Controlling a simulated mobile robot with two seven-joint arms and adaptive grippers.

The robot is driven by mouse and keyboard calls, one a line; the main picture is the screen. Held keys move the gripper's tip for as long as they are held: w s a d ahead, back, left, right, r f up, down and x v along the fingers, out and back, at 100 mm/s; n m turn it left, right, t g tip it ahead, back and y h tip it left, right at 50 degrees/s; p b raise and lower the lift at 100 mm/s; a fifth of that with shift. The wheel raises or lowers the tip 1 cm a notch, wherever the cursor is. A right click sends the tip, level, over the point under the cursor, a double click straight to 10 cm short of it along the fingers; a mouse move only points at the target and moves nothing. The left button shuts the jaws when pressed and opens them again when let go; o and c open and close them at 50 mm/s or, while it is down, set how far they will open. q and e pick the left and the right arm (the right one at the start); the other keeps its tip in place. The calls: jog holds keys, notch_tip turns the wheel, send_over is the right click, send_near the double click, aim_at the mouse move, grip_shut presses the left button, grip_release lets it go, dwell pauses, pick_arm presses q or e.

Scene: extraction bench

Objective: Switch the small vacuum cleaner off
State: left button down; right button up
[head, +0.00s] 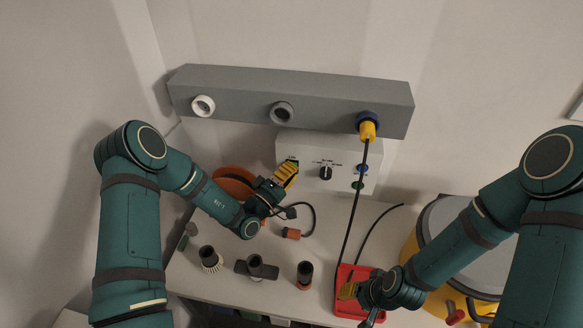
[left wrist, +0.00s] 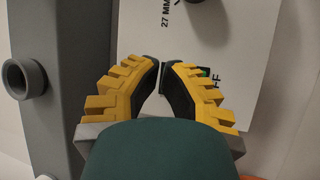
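A white control box (head: 312,172) with a black rotary knob (head: 325,173) stands at the back of the bench. In the left wrist view the fingers (left wrist: 162,66) are in front of the white panel (left wrist: 222,35), beside a partly hidden green-and-black part with lettering ending in "FF" (left wrist: 215,83). I cannot tell whether they touch it. A yellow drum with a grey lid (head: 448,232), perhaps the vacuum cleaner, stands at right, partly behind my right arm. My right gripper (head: 347,291) is over a red tray.
A grey rail (head: 240,97) above the box has three sockets; a yellow plug (head: 367,131) with a black cable is in the right one. The red tray (head: 345,308) is at front. Dark nozzles (head: 255,266) and an orange connector (head: 291,233) occupy the bench.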

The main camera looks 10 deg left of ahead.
jog(key=shift+r+p, duration=0.55)
pick_arm(q)
jog(key=s, duration=0.5)
jog(key=shift+d+r+p, duration=0.1)
jog(key=shift+r+p, duration=0.2)
jog(key=shift+p, duration=0.05)
pick_arm(e)
jog(key=shift+r, duration=0.35)
